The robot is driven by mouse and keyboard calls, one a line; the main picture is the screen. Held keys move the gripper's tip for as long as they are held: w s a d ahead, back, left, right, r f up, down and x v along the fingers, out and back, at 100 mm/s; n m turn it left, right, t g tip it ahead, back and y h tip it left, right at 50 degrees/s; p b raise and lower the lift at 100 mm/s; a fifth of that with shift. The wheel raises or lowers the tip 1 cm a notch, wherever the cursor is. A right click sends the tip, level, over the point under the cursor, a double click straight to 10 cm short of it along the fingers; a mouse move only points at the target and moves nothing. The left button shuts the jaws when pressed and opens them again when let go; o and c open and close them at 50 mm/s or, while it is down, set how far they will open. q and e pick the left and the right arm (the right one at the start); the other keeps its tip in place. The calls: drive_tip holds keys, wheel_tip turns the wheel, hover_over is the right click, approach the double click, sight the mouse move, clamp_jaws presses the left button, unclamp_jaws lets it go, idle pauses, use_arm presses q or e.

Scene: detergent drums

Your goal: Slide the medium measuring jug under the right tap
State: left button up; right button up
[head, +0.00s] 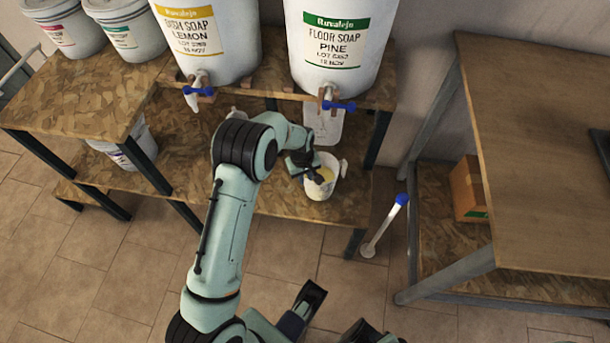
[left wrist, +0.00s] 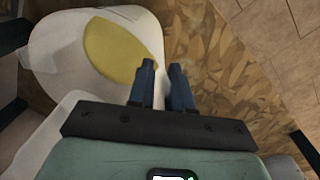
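A white jug (head: 318,188) with yellow inside stands upright on the lower shelf, in front of and below the right tap (head: 335,104). My left gripper (head: 309,174) is at its rim. In the left wrist view the jug (left wrist: 60,48) fills the upper left. My left fingers (left wrist: 163,82) are a small gap apart at its edge; whether they clamp it is unclear. A translucent vessel (head: 323,128) is below the right tap, farther back. A small white vessel (head: 237,113) is partly hidden behind my left arm. My right gripper is not clearly identifiable at the bottom.
Floor soap (head: 340,72) and dish soap (head: 215,50) drums stand on the upper shelf. A blue-tipped white stick (head: 383,228) stands right of the shelf, near a wooden table (head: 540,130).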

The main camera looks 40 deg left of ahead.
use_arm(q)
drive_tip(key=shift+o, duration=1)
wheel_tip(320, 180, up, 13)
drive_tip(key=p, duration=0.2)
drive_tip(key=shift+s+a+r+p, duration=0.2)
drive_tip(key=shift+s+a+p, duration=0.05)
drive_tip(key=shift+s+p, duration=0.2)
use_arm(e)
drive_tip(key=shift+g+y, duration=0.3)
drive_tip(key=shift+g, duration=0.3)
drive_tip(key=s+r, duration=0.1)
drive_tip(key=s+a+r, duration=0.1)
drive_tip(key=s+r, duration=0.1)
drive_tip(key=shift+s+a+r, duration=0.15)
drive_tip(key=shift+s+a, duration=0.05)
drive_tip(key=shift+s, duration=0.1)
use_arm(q)
drive_tip(key=shift+f, duration=0.1)
use_arm(e)
drive_tip(key=shift+s, duration=0.1)
